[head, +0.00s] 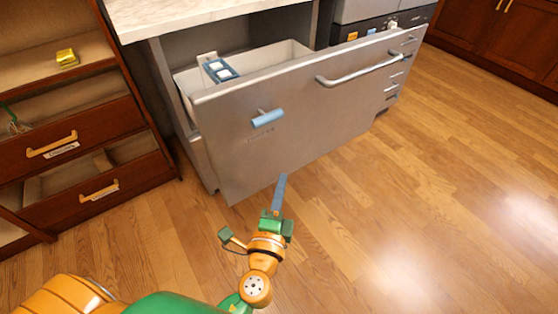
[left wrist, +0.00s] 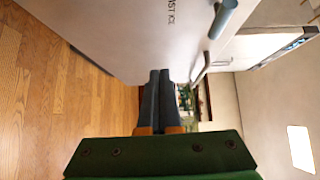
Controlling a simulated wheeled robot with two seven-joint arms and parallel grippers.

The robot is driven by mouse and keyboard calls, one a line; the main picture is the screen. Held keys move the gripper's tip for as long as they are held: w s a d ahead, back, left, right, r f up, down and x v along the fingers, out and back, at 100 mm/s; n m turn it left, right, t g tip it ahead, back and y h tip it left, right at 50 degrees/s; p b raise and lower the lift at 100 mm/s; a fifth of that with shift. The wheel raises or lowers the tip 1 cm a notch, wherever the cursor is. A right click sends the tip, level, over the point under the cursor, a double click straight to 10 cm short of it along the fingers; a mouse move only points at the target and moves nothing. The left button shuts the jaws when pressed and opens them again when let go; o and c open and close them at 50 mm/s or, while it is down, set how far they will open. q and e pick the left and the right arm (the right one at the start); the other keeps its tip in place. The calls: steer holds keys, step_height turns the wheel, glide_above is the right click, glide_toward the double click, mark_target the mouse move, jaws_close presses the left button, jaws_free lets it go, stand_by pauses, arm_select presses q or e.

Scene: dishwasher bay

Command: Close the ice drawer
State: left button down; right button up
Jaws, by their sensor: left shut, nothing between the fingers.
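The ice drawer's wide grey front (head: 300,125) stands pulled out from under the counter, and its pale bin (head: 290,50) shows open behind it. The front carries a blue handle (head: 268,118) at left, with small lettering below, and a steel bar handle (head: 360,70) at right. My left gripper (head: 283,178) is shut and empty near the front's lower edge; I cannot tell whether it touches. In the left wrist view, the shut fingers (left wrist: 160,76) point toward the drawer front (left wrist: 115,35), with the blue handle (left wrist: 222,18) at upper right. My right gripper is not in view.
A blue tray (head: 219,70) sits in the bin. The marble counter (head: 190,14) overhangs the bay. A wooden drawer unit (head: 70,150) with a yellow block (head: 67,58) stands at left. The wood floor (head: 430,190) at right is clear.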

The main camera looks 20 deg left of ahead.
arm_select(q)
steer(key=w+r+p, duration=0.1)
steer(key=w, duration=0.1)
glide_toward(282, 130)
steer(key=w+d, duration=0.2)
steer(key=d, duration=0.1)
steer(key=w+a+p, duration=0.1)
steer(key=w+a, duration=0.2)
steer(key=shift+w, duration=0.1)
steer(key=shift+w+a, duration=0.25)
steer(key=shift+a, duration=0.1)
